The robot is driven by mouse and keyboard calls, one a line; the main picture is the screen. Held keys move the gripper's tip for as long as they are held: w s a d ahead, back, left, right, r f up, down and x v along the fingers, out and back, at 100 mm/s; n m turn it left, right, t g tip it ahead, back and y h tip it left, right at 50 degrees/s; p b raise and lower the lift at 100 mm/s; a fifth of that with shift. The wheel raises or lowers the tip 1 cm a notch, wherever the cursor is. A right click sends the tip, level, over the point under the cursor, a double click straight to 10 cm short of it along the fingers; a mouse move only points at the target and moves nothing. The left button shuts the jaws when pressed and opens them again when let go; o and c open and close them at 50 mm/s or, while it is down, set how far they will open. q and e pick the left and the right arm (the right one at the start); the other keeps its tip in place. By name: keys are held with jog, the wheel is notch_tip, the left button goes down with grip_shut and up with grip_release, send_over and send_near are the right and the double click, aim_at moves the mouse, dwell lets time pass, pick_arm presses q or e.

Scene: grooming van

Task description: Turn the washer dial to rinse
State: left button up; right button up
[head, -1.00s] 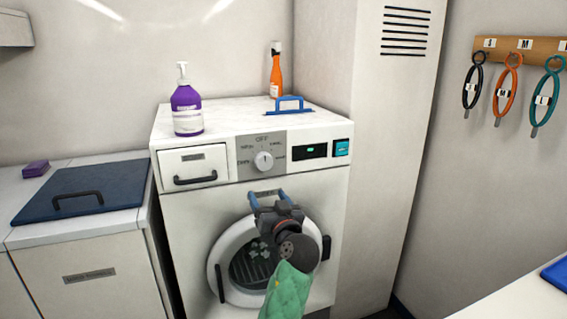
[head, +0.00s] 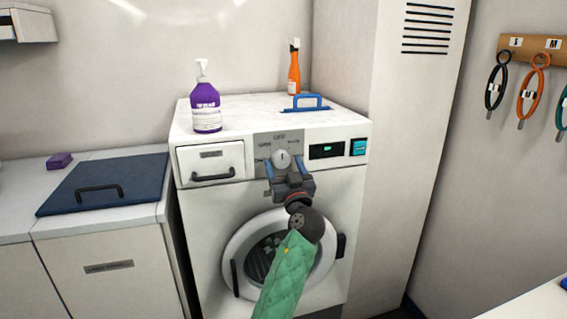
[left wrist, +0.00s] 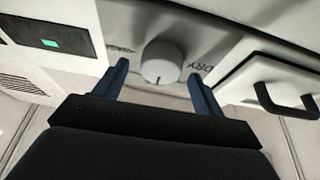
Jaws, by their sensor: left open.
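The washer dial (head: 282,158) is a round white knob on a grey panel on the washer's front. Its dark mark points up toward the OFF label. The other labels are partly covered or too small to read in the head view. My left gripper (head: 281,170) is open at the dial, its blue fingers just below and in front of it. In the left wrist view, the dial (left wrist: 163,62) shows between the two spread fingertips of my left gripper (left wrist: 158,72), with a DRY label beside it. I cannot tell whether the fingers touch it. My right gripper is not in view.
A drawer with a black handle (head: 213,176) is left of the dial; a display (head: 326,150) and teal button (head: 358,147) are right. The round door (head: 232,245) is below.

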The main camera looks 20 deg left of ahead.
pick_arm(q)
jog(key=shift+w+a+r, duration=0.2)
jog(key=shift+w+a, duration=0.05)
jog(key=shift+w, duration=0.05)
jog(key=c, duration=1)
